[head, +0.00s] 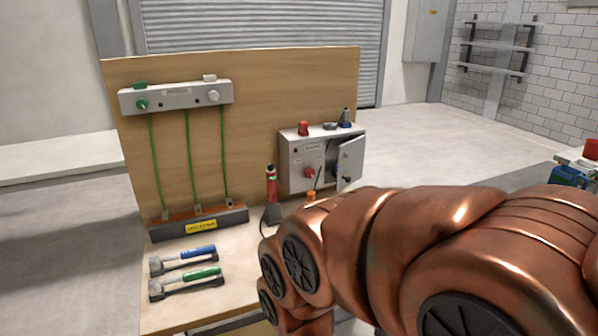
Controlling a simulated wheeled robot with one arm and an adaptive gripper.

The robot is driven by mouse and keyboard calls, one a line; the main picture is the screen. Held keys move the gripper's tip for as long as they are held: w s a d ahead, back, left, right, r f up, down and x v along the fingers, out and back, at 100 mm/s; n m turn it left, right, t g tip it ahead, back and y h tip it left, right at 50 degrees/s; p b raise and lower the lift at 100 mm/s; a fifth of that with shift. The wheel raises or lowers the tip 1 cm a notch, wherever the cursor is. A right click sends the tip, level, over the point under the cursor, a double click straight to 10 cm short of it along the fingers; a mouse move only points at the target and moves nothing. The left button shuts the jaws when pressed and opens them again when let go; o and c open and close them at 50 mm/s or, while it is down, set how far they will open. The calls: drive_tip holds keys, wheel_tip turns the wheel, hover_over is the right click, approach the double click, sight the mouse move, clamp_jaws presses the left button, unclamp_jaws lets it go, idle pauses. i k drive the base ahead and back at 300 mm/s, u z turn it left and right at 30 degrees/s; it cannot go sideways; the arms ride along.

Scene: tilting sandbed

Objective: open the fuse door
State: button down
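A grey fuse box (303,155) is mounted at the right end of the upright wooden board in the head view. Its left front carries a red knob (309,173). On its right, the small grey fuse door (352,160) stands out at an angle from the box, with a dark gap on its left, so it looks at least partly open. A dark knob or latch shows on the door. My copper arm fills the lower right, below and in front of the box. My gripper is not in view, so its contact with the door cannot be seen.
A red and black tool (271,188) stands on the bench left of the box. Blue-handled (198,252) and green-handled (204,273) tools lie at the bench front. Green cables run down the wooden board (258,95). Several small items sit on the box top.

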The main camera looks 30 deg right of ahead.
sight(350, 170)
drive_tip(key=u, duration=0.25)
drive_tip(key=i, duration=0.9)
drive_tip(key=u, duration=0.4)
